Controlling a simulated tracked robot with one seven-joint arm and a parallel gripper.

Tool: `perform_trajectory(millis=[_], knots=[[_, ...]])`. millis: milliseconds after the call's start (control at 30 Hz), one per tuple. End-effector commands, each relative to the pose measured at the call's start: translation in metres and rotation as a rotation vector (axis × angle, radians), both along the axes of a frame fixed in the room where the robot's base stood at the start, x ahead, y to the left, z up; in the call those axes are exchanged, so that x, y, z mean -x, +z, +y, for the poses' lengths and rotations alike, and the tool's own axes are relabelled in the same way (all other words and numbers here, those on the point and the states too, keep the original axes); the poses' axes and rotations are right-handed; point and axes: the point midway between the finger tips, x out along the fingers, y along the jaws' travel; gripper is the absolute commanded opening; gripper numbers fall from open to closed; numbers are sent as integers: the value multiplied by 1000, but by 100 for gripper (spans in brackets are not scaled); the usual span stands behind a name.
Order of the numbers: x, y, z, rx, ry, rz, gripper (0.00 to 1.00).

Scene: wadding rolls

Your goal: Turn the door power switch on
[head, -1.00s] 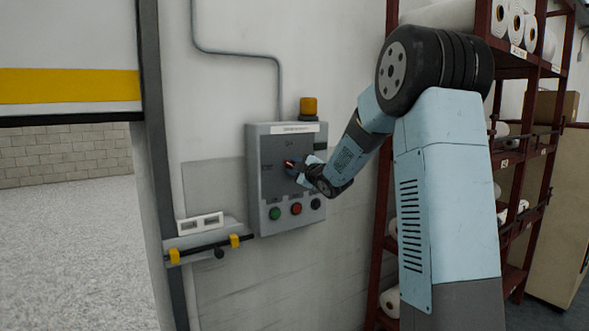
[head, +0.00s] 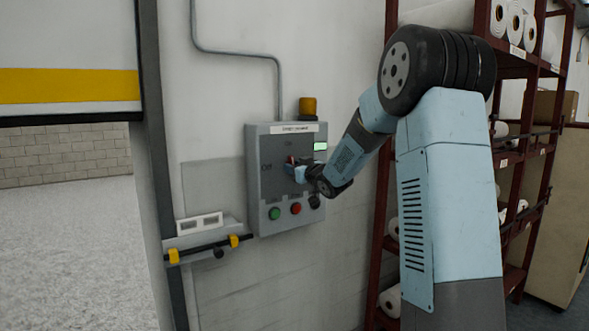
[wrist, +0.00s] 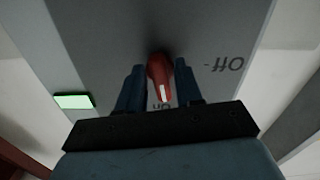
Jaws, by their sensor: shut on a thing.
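The switch box (head: 265,210) is a grey panel on the wall in the middle of the head view. Its red switch handle (head: 291,159) stands roughly upright, under the On mark. In the wrist view the handle (wrist: 160,72) shows a white stripe pointing at the partly hidden On lettering, and the Off lettering (wrist: 222,65) lies to the side. My gripper (head: 297,169) is shut on the handle, with one finger on each side of it (wrist: 158,78). A lamp on the panel (head: 320,146) is lit green, also in the wrist view (wrist: 73,101).
A green button (head: 275,213), a red button (head: 296,208) and a black one (head: 314,201) sit low on the box. An amber beacon (head: 308,107) stands on top. A raised door (head: 70,60) is at left, and a red rack (head: 385,220) of rolls is at right.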

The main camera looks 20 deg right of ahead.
Motion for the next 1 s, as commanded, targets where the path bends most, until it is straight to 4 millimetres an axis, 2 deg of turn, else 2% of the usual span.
perform_trajectory(millis=[33,367,900,933,1000], knots=[[1,-6,0,-26,0,20,5],[1,-5,0,-143,-1,56,5],[0,-5,0,-162,-1,61,5],[0,-4,0,-162,-1,60,38],[0,-4,0,-162,-1,59,45]])
